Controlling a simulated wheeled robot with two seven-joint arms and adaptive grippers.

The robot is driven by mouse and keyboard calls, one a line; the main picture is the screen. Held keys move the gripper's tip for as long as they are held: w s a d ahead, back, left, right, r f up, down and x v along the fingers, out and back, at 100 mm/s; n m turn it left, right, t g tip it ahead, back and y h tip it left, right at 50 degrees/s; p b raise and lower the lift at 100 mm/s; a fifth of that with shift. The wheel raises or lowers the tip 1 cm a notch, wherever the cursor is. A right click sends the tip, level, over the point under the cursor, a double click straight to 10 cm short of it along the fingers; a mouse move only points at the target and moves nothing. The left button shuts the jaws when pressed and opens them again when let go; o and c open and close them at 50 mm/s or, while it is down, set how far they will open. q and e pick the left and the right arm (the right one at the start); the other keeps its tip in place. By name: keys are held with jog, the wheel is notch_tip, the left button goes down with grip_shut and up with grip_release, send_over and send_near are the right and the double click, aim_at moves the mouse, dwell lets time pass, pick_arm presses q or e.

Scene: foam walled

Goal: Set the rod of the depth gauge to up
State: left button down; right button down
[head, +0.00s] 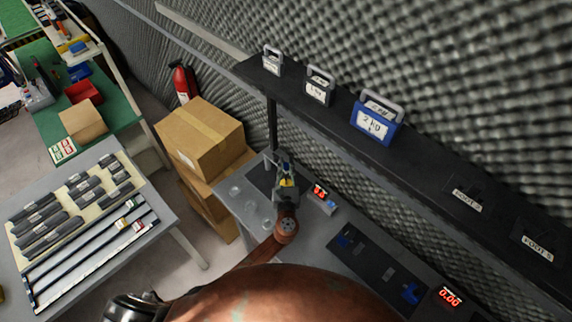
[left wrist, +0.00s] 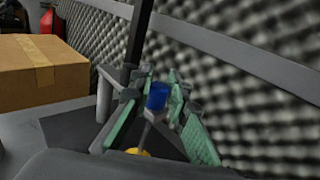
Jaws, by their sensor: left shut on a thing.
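My left gripper (head: 285,163) reaches over the left end of the grey bench, at what looks like the depth gauge. In the left wrist view, its green-padded fingers (left wrist: 160,98) are closed around a blue knob (left wrist: 157,96). A thin grey rod (left wrist: 146,132) runs down from the knob towards a yellow part (left wrist: 137,152). A grey post (left wrist: 104,98) stands on a dark base plate (left wrist: 72,126) beside the fingers. The gripper hides most of the gauge in the head view, and I cannot tell the rod's height setting. My right gripper is not in view.
A black shelf (head: 420,160) with labelled weights, including a blue one (head: 375,118), runs behind along the foam wall. Cardboard boxes (head: 205,135) stand left of the bench. Clear discs (head: 250,208) lie on its near left part.

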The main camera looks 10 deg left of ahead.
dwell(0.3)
pick_arm(q)
notch_tip(320, 180, up, 6)
jog(key=p, duration=0.6)
jog(key=shift+r, duration=0.25)
jog(key=c, duration=2.1)
grip_release()
